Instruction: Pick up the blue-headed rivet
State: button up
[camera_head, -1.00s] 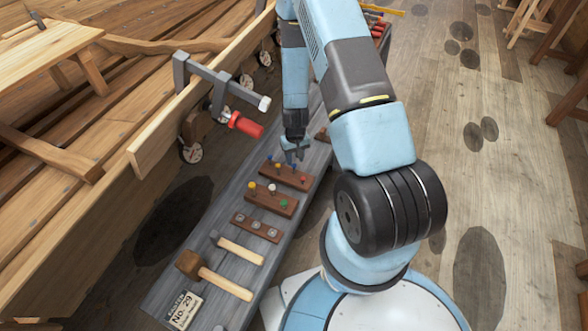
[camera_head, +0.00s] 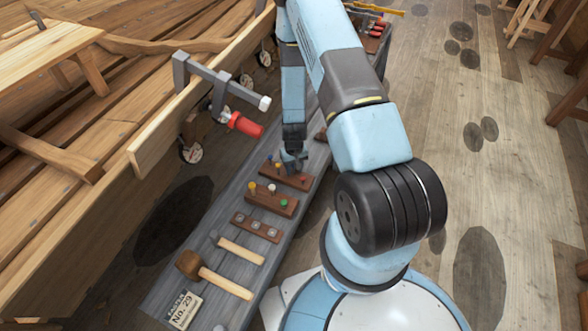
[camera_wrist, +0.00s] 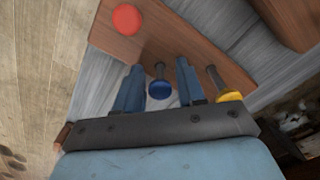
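The blue-headed rivet (camera_wrist: 160,90) stands in a brown wooden block (camera_wrist: 195,50) in the wrist view, its shank rising from the block. My gripper (camera_wrist: 159,88) is open, with one finger on each side of this rivet and gaps showing between. A red-headed rivet (camera_wrist: 126,19) and a yellow-headed rivet (camera_wrist: 229,96) stand on either side along the block. In the head view my gripper (camera_head: 293,165) is low over the rear block (camera_head: 288,182) and hides the rivet between its fingers.
The grey bench (camera_head: 225,225) also holds a second rivet block (camera_head: 270,204), a block with metal pieces (camera_head: 256,227), two hammers (camera_head: 215,280) and a label card (camera_head: 184,309). A clamp with a red handle (camera_head: 245,125) sits on the hull edge left of my arm.

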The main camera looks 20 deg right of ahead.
jog(key=shift+c, duration=0.2)
grip_shut()
jog(key=shift+r, duration=0.1)
